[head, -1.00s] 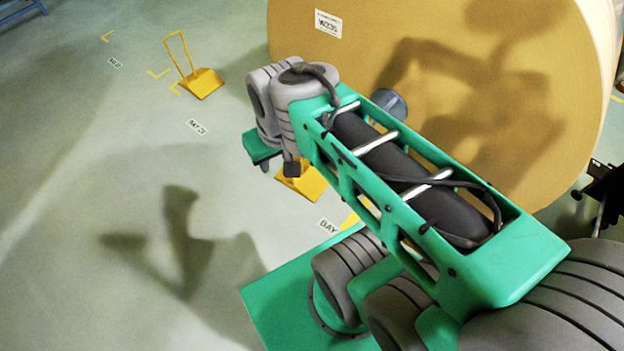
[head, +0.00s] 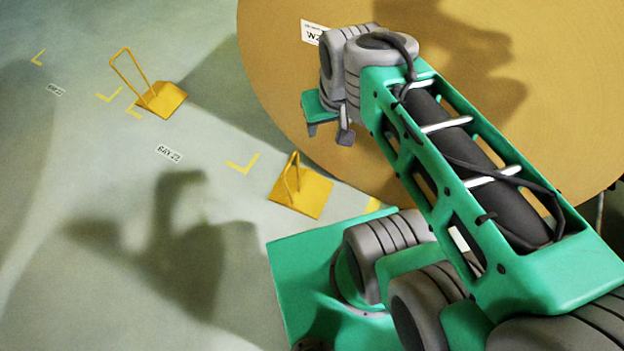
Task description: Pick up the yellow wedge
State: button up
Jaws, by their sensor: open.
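Two yellow wedges with upright loop handles stand on the floor. The nearer yellow wedge (head: 308,194) lies at the foot of the big roll, beside my green base. The farther yellow wedge (head: 166,101) stands at the upper left, its tall handle leaning left. My gripper (head: 328,134) is open, with nothing seen between its fingers. In the picture it is just above the nearer wedge and in front of the roll's face. Its height above the floor is hard to tell.
A huge kraft paper roll (head: 290,80) with a white label fills the upper right, behind my arm. Yellow corner marks and a bay label (head: 169,153) are on the floor.

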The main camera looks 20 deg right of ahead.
aim_at(302, 190)
jog(key=u, duration=0.4)
jog(key=k, duration=0.5)
jog(key=u, duration=1.25)
jog(key=i, duration=1.05)
jog(key=z, duration=0.9)
jog(key=i, duration=0.4)
jog(key=z, duration=0.5)
